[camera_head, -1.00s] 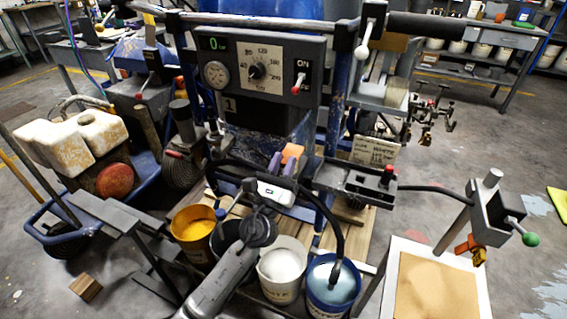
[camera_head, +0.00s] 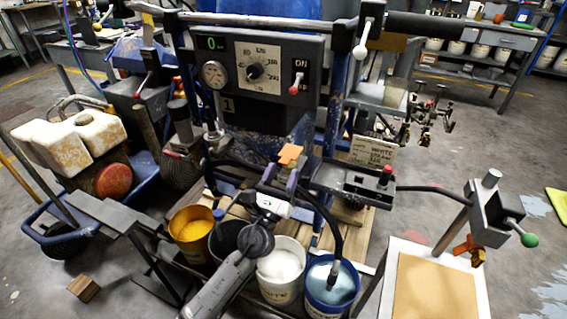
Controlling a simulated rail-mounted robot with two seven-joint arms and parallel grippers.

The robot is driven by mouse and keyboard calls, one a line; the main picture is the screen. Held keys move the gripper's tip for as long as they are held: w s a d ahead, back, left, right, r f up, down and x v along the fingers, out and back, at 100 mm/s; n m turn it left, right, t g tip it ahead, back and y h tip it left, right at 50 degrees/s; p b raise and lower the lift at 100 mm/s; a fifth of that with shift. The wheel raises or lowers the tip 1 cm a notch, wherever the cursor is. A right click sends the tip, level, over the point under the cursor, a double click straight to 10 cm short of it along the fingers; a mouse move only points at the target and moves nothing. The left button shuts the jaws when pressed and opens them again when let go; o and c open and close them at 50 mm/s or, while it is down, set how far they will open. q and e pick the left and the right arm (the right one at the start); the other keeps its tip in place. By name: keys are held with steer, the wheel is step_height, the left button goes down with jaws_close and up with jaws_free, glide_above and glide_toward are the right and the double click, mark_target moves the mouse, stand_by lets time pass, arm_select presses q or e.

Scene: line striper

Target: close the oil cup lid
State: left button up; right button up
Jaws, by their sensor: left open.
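My left gripper (camera_head: 281,173) is in the middle of the head view, below the control panel, its arm reaching up from the bottom. Its two purple-grey fingers are apart, with nothing seen between them. A small orange flap (camera_head: 289,156), which looks like the oil cup lid, shows just beyond the fingertips. It looks tilted; I cannot tell whether the fingers touch it. The cup under it is hidden or too small to make out. My right gripper is not in view.
The control panel (camera_head: 258,68) with gauge and switches stands behind. Below are a yellow paint bucket (camera_head: 192,232), a white one (camera_head: 281,268) and a blue one (camera_head: 331,285) with a black hose. A metal bracket (camera_head: 355,186) with a red knob is close on the right.

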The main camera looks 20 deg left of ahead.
arm_select(q)
steer(key=s+r+v, duration=0.1)
steer(key=v, duration=1.1)
steer(key=shift+a+r, duration=0.2)
steer(key=shift+r, duration=0.1)
steer(key=shift+w, duration=0.15)
